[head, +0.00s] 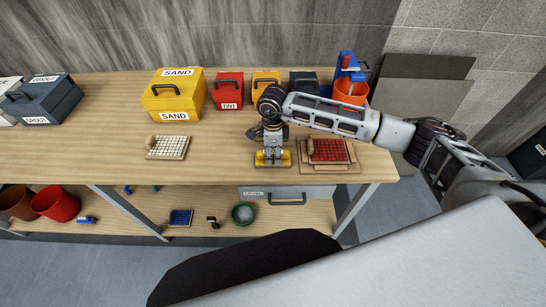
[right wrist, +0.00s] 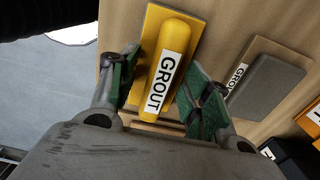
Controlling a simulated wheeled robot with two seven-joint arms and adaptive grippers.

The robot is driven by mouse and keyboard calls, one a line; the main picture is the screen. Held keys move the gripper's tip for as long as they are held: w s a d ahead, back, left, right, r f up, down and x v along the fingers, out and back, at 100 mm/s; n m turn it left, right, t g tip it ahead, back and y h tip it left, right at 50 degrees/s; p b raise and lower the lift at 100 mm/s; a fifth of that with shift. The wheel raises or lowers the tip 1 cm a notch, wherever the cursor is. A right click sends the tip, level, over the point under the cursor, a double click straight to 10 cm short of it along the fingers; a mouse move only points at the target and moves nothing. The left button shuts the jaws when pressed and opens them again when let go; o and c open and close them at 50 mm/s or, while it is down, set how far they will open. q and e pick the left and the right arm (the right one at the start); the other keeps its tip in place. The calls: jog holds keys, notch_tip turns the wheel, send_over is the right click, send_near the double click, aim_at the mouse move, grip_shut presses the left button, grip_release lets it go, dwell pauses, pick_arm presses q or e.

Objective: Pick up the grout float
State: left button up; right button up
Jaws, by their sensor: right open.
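The yellow grout float (head: 260,161) lies on the wooden bench near its front edge, below my right gripper (head: 273,150). In the right wrist view the float is a yellow plate with a rounded handle (right wrist: 168,72) labelled GROUT. The open green-padded fingers of my right gripper (right wrist: 160,75) stand on either side of the handle. I see gaps between the fingers and the handle. My left gripper is not in view.
A grey block labelled GROUT (right wrist: 268,88) lies beside the float in the right wrist view. A red mosaic panel (head: 328,151) is to the right, a pale panel (head: 168,147) to the left. A yellow SAND box (head: 173,96) and several other boxes stand behind.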

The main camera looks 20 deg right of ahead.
aim_at(273, 152)
grip_shut()
dwell(0.3)
jog(key=shift+r, duration=0.2)
jog(key=shift+r+b, duration=1.1)
jog(key=shift+r, duration=3.75)
jog(key=c, duration=0.7)
grip_release()
jog(key=c, duration=0.3)
